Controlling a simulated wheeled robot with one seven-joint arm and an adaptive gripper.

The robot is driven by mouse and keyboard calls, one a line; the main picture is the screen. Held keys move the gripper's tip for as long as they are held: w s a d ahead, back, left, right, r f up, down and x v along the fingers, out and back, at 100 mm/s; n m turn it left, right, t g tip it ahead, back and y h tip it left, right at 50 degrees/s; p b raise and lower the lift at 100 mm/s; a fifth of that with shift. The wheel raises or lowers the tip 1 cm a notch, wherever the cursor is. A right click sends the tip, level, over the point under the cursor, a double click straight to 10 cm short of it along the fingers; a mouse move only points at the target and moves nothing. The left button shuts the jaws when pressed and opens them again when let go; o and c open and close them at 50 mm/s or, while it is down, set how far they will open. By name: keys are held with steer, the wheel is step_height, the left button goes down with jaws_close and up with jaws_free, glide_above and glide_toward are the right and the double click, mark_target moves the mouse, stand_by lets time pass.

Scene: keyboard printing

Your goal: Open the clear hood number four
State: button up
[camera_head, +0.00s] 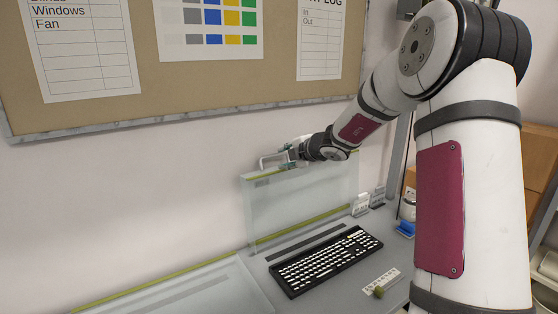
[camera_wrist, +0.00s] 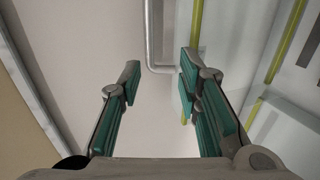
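A clear hood (camera_head: 300,205) stands raised, nearly upright, behind a black keyboard (camera_head: 325,260) in the head view. No number can be read on it. Its pale bar handle (camera_head: 264,162) sticks out at the upper left corner. My gripper (camera_head: 288,158) is at the hood's top edge, right beside the handle. In the wrist view my gripper (camera_wrist: 160,77) has its green-padded fingers spread apart. The handle (camera_wrist: 150,40) shows ahead of the fingertips, its bend near the right finger. Nothing is clamped. Whether the handle touches a finger cannot be told.
Another clear panel (camera_head: 200,292) lies low at the lower left. A small strip with a knob (camera_head: 381,285) lies right of the keyboard, and a blue item (camera_head: 406,228) sits behind it. A pinboard (camera_head: 210,85) hangs on the wall above.

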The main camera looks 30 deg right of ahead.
steer(key=v, duration=0.5)
stand_by(0.4)
steer(key=s+a+r+n+g+y, duration=0.25)
steer(key=s+a+n, duration=0.55)
steer(key=a+n, duration=0.5)
steer(key=s+a+r+n+g+y, duration=0.1)
steer(key=s+a+r+n+g, duration=0.15)
steer(key=s+a+n, duration=1)
steer(key=s+d+f+n+g+h, duration=0.1)
steer(key=s+d+n+h, duration=0.1)
steer(key=s+n, duration=0.6)
steer(key=s+d+f+n+g+h+b, duration=0.1)
steer(key=s+n, duration=0.8)
steer(key=n, duration=1)
steer(key=shift+d+f+n+h, duration=0.35)
steer(key=shift+d+f+h, duration=0.3)
steer(key=shift+f, duration=0.15)
